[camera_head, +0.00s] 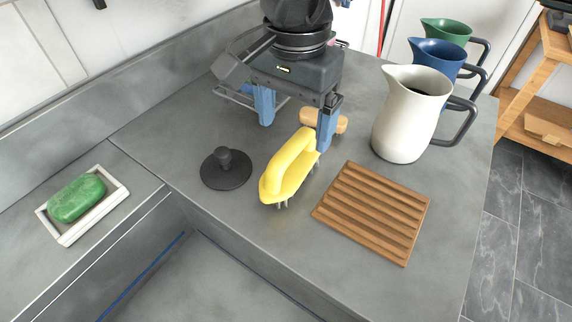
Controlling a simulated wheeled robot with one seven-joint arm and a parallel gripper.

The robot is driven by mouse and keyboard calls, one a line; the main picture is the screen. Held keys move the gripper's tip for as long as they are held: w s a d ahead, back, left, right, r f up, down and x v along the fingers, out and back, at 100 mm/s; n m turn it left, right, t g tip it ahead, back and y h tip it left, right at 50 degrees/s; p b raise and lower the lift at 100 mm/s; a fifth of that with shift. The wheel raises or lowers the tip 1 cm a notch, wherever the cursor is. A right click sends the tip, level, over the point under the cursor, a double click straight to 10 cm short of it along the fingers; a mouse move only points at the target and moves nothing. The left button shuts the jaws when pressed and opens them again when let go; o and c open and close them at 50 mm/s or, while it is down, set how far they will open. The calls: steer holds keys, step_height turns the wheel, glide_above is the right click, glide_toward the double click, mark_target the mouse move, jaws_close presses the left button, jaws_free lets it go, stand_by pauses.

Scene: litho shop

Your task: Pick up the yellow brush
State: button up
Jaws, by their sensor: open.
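The yellow brush (289,167) is on the grey counter near the middle of the view, its handle arched above its base and pale bristles showing below its near end. My gripper (295,136) is above and behind the brush, with its two blue fingers spread wide and nothing seen held between them. The right finger appears beside the brush's far end; I cannot tell whether they touch. The left finger stands apart, to the left of the brush.
A black round knobbed disc (226,170) is left of the brush and a slatted wooden board (372,212) right of it. A wooden piece (310,117) is partly behind the right finger. White (403,122), blue (437,56) and green (446,30) pitchers stand right; green soap (77,198) sits left.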

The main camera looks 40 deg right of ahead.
mark_target(294, 141)
steer(key=shift+s+f+p, duration=0.2)
steer(key=shift+f+p, duration=0.35)
steer(key=shift+f, duration=2.9)
steer(key=c, duration=1.2)
steer(key=shift+r, duration=0.1)
step_height(294, 141, up, 10)
steer(key=shift+a+f+b, duration=0.1)
steer(key=shift+b, duration=0.3)
